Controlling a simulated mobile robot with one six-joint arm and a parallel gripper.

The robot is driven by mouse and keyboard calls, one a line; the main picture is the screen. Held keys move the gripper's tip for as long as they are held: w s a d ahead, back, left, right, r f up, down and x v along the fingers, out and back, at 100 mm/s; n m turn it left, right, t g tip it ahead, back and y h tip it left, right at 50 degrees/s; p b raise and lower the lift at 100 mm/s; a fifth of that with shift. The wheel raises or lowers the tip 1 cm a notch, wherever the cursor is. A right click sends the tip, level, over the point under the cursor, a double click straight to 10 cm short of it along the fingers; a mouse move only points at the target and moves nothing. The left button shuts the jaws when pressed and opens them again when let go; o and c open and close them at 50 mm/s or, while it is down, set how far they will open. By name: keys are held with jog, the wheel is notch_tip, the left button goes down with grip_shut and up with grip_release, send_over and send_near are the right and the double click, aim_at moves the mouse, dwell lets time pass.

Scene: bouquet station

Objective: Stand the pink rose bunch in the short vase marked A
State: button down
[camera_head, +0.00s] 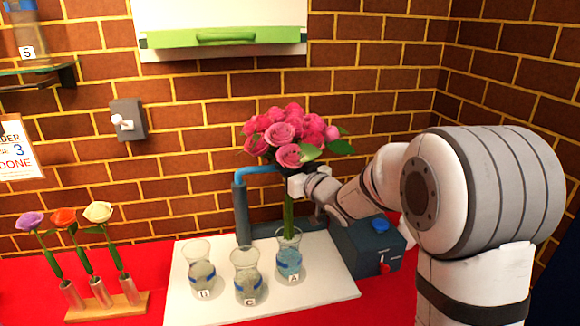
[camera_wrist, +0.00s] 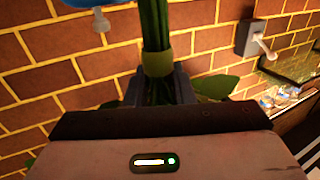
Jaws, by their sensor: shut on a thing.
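The pink rose bunch (camera_head: 290,135) is upright in the head view, with its green stems pointing down. My gripper (camera_head: 296,184) is shut on the stems just below the blooms. In the wrist view the green stems (camera_wrist: 155,40) pass between the jaws of my gripper (camera_wrist: 160,88). The stem ends reach down to the mouth of the short glass vase marked A (camera_head: 289,262), which has a blue band and stands at the right of the white board. Whether the ends are inside the rim or behind it, I cannot tell.
Vases B (camera_head: 199,270) and C (camera_head: 247,282) share the white board (camera_head: 225,307). A blue tap (camera_head: 243,205) stands behind, and a dark box with a blue button (camera_head: 368,243) is to the right. A wooden rack (camera_head: 120,308) holds three single flowers at left.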

aim_at(292, 211)
jog(key=shift+f+b, duration=5.15)
jog(key=shift+f, duration=0.85)
jog(key=shift+f+b, duration=0.5)
jog(key=shift+f, duration=0.1)
jog(key=c, duration=1.1)
grip_release()
jog(key=shift+c, duration=0.2)
jog(key=shift+d, duration=0.1)
